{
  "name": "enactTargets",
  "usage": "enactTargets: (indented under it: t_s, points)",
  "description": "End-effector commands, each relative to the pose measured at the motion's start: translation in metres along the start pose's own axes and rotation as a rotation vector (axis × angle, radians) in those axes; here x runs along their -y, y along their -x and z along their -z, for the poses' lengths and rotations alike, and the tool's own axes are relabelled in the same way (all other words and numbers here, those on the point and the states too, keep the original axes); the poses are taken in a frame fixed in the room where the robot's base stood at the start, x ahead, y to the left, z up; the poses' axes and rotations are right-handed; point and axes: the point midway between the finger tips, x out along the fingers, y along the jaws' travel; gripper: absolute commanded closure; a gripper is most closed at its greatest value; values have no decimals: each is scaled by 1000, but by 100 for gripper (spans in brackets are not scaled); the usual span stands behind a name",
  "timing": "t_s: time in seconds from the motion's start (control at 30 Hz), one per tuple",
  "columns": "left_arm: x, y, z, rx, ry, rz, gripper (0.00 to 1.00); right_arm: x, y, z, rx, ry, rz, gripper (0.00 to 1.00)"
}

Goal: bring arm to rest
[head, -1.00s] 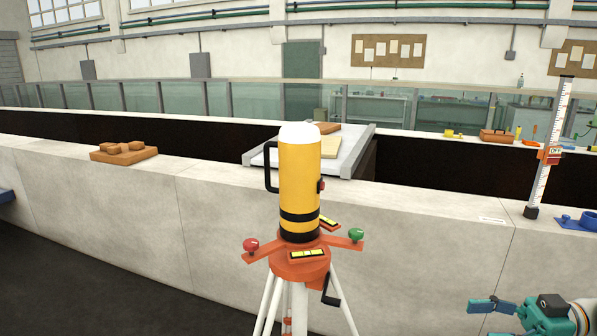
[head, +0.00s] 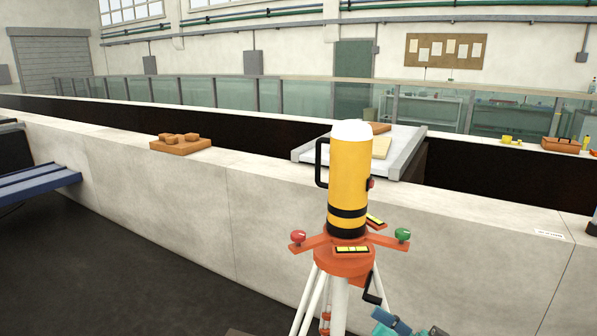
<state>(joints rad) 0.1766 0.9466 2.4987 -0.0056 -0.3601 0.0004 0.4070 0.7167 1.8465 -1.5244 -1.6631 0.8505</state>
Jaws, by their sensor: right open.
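My right gripper (head: 392,321), teal with dark parts, shows only in part at the bottom edge of the head view. It is open, and I see nothing between its fingers. In the picture it lies just right of the legs of a white tripod (head: 340,305); I cannot tell how far apart they are. My left gripper is out of view.
A yellow cylinder (head: 349,185) with black bands and a white top stands upright on the tripod's orange head (head: 345,262). Behind it runs a pale concrete wall (head: 150,205). A blue bench (head: 40,185) is at left. The dark floor at lower left is largely clear.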

Motion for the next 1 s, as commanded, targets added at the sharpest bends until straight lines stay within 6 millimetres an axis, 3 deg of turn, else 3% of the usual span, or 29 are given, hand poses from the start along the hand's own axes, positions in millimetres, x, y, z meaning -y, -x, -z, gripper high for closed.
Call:
enactTargets:
  t_s: [0.03, 0.1, 0.2, 0.37, 0.5, 0.6, 0.73, 0.87, 1.0]
  points:
    - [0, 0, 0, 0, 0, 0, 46, -15, -15, -32, -12, -67, -103, 39]
    - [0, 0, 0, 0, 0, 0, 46, -39, -24, -78, 6, -144, -286, 39]
    - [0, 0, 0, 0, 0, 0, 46, -61, -13, -150, 104, -248, -548, 39]
    - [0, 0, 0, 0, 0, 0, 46, -56, 41, -258, 363, -405, -897, 39]
    - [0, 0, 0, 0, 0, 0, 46, -18, 108, -329, 633, -549, -1133, 39]
    - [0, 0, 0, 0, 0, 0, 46, 20, 151, -359, 813, -650, -1250, 39]
    - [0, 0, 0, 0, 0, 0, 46, 64, 187, -379, 1008, -759, -1323, 39]
    - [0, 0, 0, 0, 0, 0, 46, 84, 198, -387, 1132, -791, -1299, 39]
    - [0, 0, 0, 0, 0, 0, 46, 87, 197, -388, 1161, -768, -1269, 39]
